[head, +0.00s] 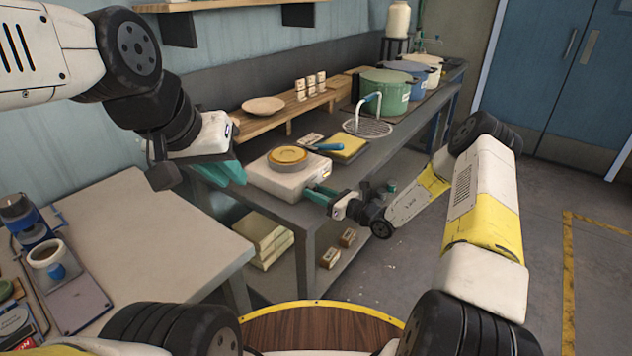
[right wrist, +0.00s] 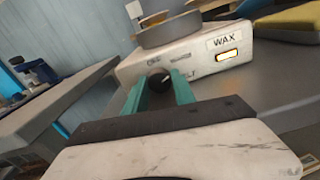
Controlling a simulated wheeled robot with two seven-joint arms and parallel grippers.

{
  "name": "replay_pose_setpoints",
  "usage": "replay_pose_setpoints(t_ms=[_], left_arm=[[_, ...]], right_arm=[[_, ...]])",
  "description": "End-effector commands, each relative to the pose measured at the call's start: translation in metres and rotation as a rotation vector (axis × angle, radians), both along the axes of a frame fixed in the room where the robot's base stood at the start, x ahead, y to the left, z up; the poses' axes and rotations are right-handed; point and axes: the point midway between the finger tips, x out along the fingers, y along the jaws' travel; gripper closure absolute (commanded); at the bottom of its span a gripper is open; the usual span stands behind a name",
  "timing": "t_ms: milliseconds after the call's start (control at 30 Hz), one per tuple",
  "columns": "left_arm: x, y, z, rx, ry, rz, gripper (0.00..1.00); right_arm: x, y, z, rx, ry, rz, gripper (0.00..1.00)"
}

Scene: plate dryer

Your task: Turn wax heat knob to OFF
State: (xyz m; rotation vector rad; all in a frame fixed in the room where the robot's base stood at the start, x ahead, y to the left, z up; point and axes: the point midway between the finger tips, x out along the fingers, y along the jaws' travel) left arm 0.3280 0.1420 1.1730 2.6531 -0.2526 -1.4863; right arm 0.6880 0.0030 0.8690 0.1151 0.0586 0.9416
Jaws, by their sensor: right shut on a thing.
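The wax heater (head: 268,182) is a white box on the near end of the grey bench, with a round pan (head: 287,158) of yellow wax on top. In the right wrist view its front (right wrist: 235,55) carries a WAX label (right wrist: 225,41) and a lit orange window (right wrist: 227,56). The dark heat knob (right wrist: 158,82) is at the lower left of that front. My right gripper (head: 312,190) is shut on the knob, its teal fingers either side of it; the knob's pointer is not readable. My left gripper (head: 222,174) hangs left of the heater, apart from it.
A yellow block with a blue-handled tool (head: 329,147) lies behind the heater. A wooden shelf (head: 290,112) holds a plate (head: 263,105). Several pots (head: 385,90) stand farther along. A pale table (head: 150,245) is at left. The floor at right is clear.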

Motion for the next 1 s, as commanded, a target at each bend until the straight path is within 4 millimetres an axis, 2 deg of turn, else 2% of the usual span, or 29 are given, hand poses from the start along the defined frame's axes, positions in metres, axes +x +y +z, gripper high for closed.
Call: replay_pose_setpoints(t_ms=[433, 1000], left_arm=[[0.0, 0.0, 0.0, 0.0, 0.0, 0.0, 0.81], [0.0, 0.0, 0.0, 0.0, 0.0, 0.0, 0.81]], right_arm=[[0.0005, -0.0012, -0.0007, -0.156, -0.213, -0.002, 1.0], [0.0006, -0.0014, -0.0009, -0.19, -0.258, -0.002, 1.0]])
